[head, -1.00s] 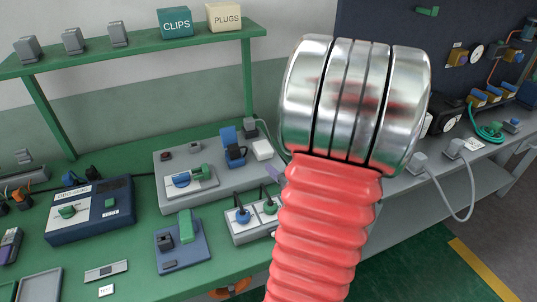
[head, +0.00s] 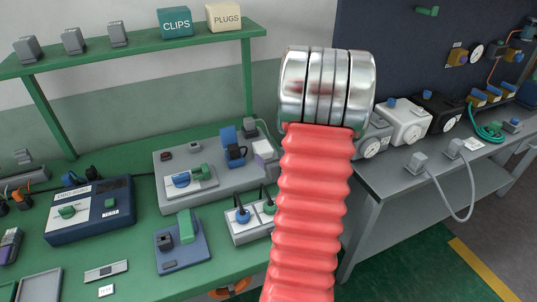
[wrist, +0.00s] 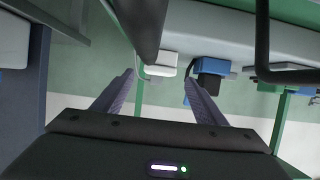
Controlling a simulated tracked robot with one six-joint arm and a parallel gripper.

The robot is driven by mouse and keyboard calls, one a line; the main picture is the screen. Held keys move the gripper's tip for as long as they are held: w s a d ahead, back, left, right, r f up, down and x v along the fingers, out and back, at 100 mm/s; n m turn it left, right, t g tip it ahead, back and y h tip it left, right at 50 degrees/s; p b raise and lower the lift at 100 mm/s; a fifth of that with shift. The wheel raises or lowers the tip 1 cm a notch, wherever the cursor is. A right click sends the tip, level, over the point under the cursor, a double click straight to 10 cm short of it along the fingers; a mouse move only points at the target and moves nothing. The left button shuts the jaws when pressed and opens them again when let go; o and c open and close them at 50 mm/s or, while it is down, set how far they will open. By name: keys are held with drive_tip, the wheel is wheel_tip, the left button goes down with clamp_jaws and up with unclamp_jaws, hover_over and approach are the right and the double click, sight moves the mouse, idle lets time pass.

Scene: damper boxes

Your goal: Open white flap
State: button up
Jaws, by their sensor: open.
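The white flap (head: 264,148) is at the right end of the grey panel (head: 172,162), right of a raised blue flap (head: 229,137) with a dark socket. In the wrist view the white flap (wrist: 160,62) is a small pale block beyond my fingertips, left of the blue flap (wrist: 210,67). I cannot tell whether it is shut. My gripper (wrist: 159,78) is open and empty, its two purple-grey fingers spread with the white flap between their lines of sight. Contact is not visible. In the head view my red and silver arm hides most of the gripper.
A two-switch box (head: 245,226) with blue and green knobs stands in front of the panel. A dark blue tester box (head: 90,210) is at the left. A white box (head: 402,121) stands on the grey bench at the right. A green shelf (head: 130,48) spans above.

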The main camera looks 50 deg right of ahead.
sight(265, 151)
drive_tip(key=shift+x, duration=1.6)
drive_tip(key=shift+c, duration=0.2)
drive_tip(key=c, duration=1.5)
drive_tip(key=shift+w+a+r, duration=0.1)
drive_tip(key=shift+w, duration=0.05)
